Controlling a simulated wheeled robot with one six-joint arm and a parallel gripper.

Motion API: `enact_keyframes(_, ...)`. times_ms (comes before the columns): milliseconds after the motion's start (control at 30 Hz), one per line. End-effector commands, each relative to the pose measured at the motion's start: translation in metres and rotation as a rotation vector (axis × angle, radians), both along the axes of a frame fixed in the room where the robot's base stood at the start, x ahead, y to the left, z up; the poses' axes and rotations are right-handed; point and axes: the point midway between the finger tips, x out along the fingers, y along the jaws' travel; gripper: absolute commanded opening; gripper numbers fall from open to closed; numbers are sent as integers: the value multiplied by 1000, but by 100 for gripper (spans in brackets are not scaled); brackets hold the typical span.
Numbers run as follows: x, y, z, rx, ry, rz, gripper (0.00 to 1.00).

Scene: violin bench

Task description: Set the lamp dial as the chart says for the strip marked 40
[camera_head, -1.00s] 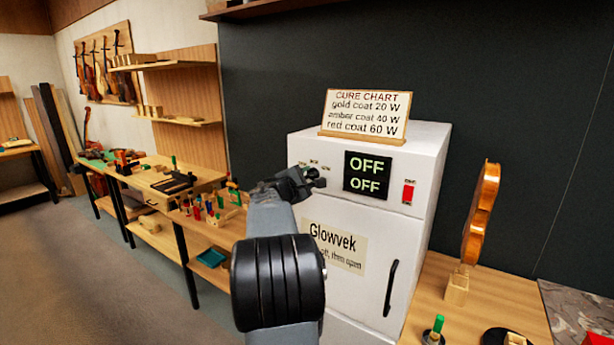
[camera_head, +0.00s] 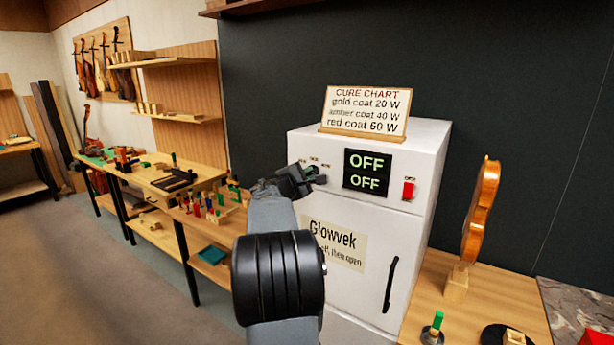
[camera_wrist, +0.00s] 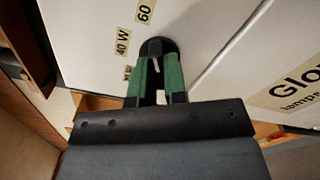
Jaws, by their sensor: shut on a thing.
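The white lamp cabinet (camera_head: 345,240) has a display (camera_head: 366,172) that reads OFF on both lines. The cure chart (camera_head: 366,110) on top reads gold coat 20 W, amber coat 40 W, red coat 60 W. In the wrist view, my gripper (camera_wrist: 158,62) has its green fingertips closed on the round black lamp dial (camera_wrist: 157,45). Labels 40 W (camera_wrist: 123,41) and 60 (camera_wrist: 145,11) sit beside it; another label is mostly hidden by a finger. I cannot tell where the dial points. In the head view my gripper (camera_head: 312,176) hides the dial. I cannot make out a strip marked 40.
A red switch (camera_head: 408,190) is right of the display. The cabinet door has a black handle (camera_head: 390,284) and a Glowvek label (camera_head: 334,243). A violin body (camera_head: 481,210) stands on the right bench. Benches with tools line the left; the floor there is clear.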

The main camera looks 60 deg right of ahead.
Motion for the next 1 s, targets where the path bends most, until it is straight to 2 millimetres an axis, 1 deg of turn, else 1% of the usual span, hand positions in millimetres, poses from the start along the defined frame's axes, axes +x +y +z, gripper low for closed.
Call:
enact_keyframes(167, 0, 0, -1, 0, 42, 0, 0)
enact_keyframes(367, 0, 0, -1, 1, 170, 0, 0)
enact_keyframes(1000, -2, 0, 0, 6, 754, 1, 0)
